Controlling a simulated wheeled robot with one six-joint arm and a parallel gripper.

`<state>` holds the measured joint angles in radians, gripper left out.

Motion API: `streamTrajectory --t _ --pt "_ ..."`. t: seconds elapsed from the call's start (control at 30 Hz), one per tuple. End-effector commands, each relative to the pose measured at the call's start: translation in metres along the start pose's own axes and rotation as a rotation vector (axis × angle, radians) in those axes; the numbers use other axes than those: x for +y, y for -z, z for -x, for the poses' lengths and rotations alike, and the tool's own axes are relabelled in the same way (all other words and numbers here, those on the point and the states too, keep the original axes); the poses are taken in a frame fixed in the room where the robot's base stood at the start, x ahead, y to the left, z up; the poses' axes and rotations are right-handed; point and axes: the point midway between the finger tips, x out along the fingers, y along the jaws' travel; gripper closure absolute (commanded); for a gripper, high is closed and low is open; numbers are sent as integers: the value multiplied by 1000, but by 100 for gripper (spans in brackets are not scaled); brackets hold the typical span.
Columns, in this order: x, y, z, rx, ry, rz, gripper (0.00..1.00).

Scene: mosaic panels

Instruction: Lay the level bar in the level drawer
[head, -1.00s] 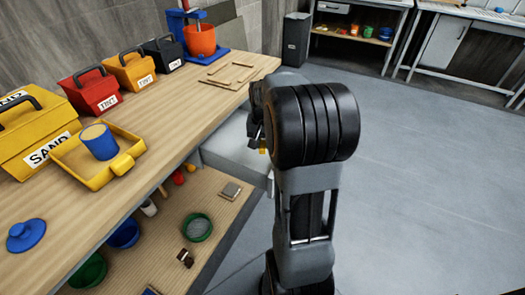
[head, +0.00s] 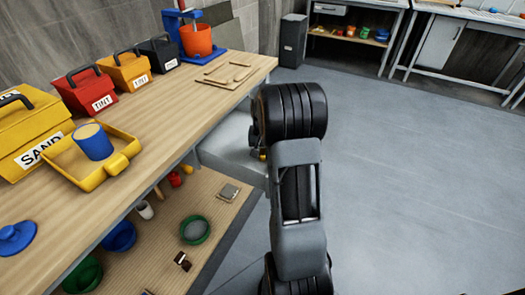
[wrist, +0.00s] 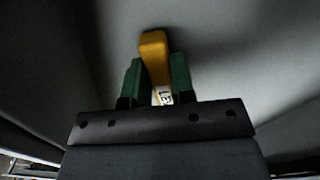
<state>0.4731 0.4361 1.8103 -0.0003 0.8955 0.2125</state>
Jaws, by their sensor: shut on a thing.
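The yellow level bar (wrist: 154,46) is between the green fingers of my gripper (wrist: 155,76) in the wrist view. My gripper is shut on it, and the bar's far end sticks out past the fingertips. Part of a white label shows near its base. The grey level drawer (head: 228,148) stands pulled out under the bench in the head view. Grey surfaces (wrist: 225,45) surround the bar in the wrist view, seemingly the drawer's inside. In the head view my arm hides most of the gripper, and only a small yellow patch shows at the drawer's right side. Contact with the drawer floor cannot be told.
The wooden bench (head: 150,130) holds a yellow SAND box (head: 22,125), a yellow tray (head: 112,172) with a blue cup (head: 92,147), and more boxes. A lower shelf (head: 155,265) carries bowls and small items. The floor (head: 420,190) at right is open.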

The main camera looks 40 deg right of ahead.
Motion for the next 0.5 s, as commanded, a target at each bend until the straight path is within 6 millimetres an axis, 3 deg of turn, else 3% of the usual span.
streamTrajectory --t 0.3,0.33,0.5 --pt "0 0 -3 1 0 0 100" --pt "0 0 -3 1 0 0 76" --pt "0 0 -2 1 0 0 60"
